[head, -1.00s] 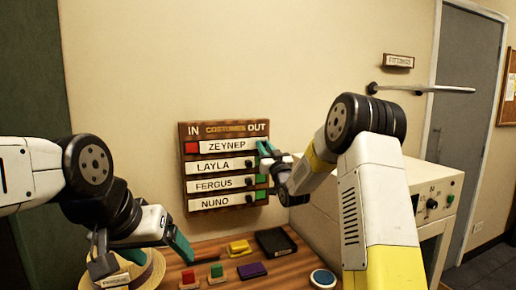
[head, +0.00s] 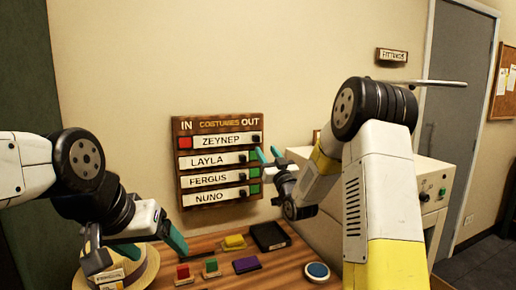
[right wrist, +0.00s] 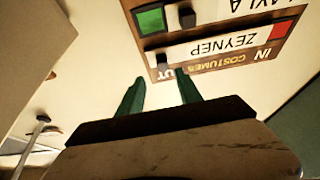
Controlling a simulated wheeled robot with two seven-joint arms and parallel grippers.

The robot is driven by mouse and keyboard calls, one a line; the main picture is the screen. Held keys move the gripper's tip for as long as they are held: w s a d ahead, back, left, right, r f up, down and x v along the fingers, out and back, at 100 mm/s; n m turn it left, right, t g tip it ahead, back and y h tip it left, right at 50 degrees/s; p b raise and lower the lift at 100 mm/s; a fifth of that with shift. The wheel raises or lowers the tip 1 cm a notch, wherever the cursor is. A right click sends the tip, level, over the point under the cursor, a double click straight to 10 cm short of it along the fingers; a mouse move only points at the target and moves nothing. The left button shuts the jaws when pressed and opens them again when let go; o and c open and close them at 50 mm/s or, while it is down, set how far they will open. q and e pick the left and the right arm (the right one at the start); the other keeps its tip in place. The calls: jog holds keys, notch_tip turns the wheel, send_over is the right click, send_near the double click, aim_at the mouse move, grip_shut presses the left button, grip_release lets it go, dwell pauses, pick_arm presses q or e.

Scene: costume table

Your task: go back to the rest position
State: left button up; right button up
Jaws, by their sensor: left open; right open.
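My right gripper (head: 268,156) is open and empty in front of the right edge of the costumes board (head: 218,151), near the Zeynep and Layla rows. In the right wrist view its green fingers (right wrist: 160,95) are spread apart, and the board (right wrist: 225,55) appears upside down beyond them. I cannot tell whether a finger touches the board. The Zeynep row shows red on the IN side; the lower rows show green on the OUT side. My left gripper (head: 140,251) is open at the lower left, above the straw hat (head: 142,270) and partly covering it.
On the wooden table lie red (head: 183,273), green (head: 211,267), yellow (head: 234,242) and purple (head: 246,264) pieces, a black tray (head: 270,236) and a round blue-topped item (head: 317,271). A white cabinet (head: 432,190) stands right of the table, close behind my right arm.

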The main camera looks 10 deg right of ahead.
jog(key=shift+s+d, duration=0.1)
jog(key=shift+s, duration=0.15)
jog(key=s+d+f+m+g+h, duration=0.1)
jog(key=s+g, duration=0.6)
jog(key=s, duration=1.3)
jog(key=s+d+f+m+g+h, duration=0.1)
jog(key=s+f+g+h, duration=0.2)
jog(key=s, duration=1.7)
notch_tip(320, 180, down, 2)
jog(key=g, duration=0.5)
jog(key=shift+f+m, duration=0.2)
jog(key=shift+m, duration=0.1)
jog(key=shift+c, duration=0.2)
